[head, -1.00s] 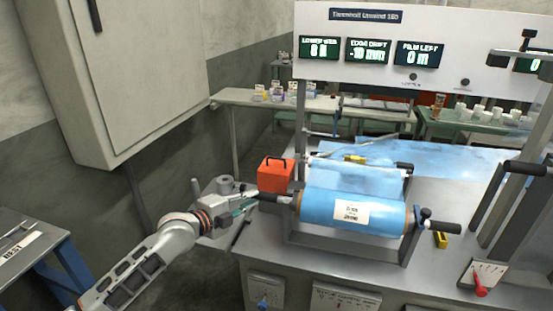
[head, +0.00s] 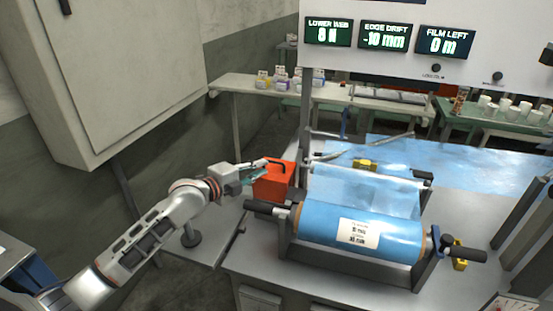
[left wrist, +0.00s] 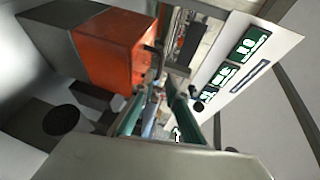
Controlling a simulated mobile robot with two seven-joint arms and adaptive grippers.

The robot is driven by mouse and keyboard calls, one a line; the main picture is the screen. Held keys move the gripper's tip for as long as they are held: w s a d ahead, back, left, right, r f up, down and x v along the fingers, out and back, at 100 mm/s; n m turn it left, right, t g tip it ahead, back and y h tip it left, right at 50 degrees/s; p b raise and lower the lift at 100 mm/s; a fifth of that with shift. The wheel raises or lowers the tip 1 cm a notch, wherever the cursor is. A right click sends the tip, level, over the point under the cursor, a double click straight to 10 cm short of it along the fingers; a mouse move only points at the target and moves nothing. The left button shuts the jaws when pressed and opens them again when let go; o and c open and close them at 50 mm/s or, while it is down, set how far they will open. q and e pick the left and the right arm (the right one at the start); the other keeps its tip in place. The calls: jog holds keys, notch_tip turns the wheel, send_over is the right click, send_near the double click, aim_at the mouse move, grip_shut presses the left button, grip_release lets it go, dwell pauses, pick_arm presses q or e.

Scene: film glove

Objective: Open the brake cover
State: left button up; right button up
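The orange-red box-shaped cover (head: 272,184), which I take to be the brake cover, stands beside the left end of the blue film roll (head: 340,225) and looks closed. A black handle (head: 270,162) arches over its top. My left gripper (head: 256,172) is at the cover's upper left, close to the handle. In the left wrist view the cover (left wrist: 112,50) is just beyond the teal fingers (left wrist: 156,92), which stand apart with a gap between them. Whether they touch the handle is hard to tell. My right gripper is out of view.
A black shaft end (head: 265,207) sticks out left of the roll, below my left gripper. A large grey cabinet (head: 110,75) hangs at the left. A display panel (head: 390,38) stands above the machine. A shelf (head: 240,83) with small boxes is behind.

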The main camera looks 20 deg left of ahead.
aim_at(273, 162)
pick_arm(q)
jog(key=x, duration=0.6)
jog(key=shift+s, duration=0.1)
jog(key=shift+w+d+f, duration=0.15)
jog(key=shift+w+d, duration=0.1)
jog(key=shift+w, duration=0.35)
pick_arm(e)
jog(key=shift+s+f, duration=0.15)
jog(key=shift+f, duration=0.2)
pick_arm(q)
grip_shut()
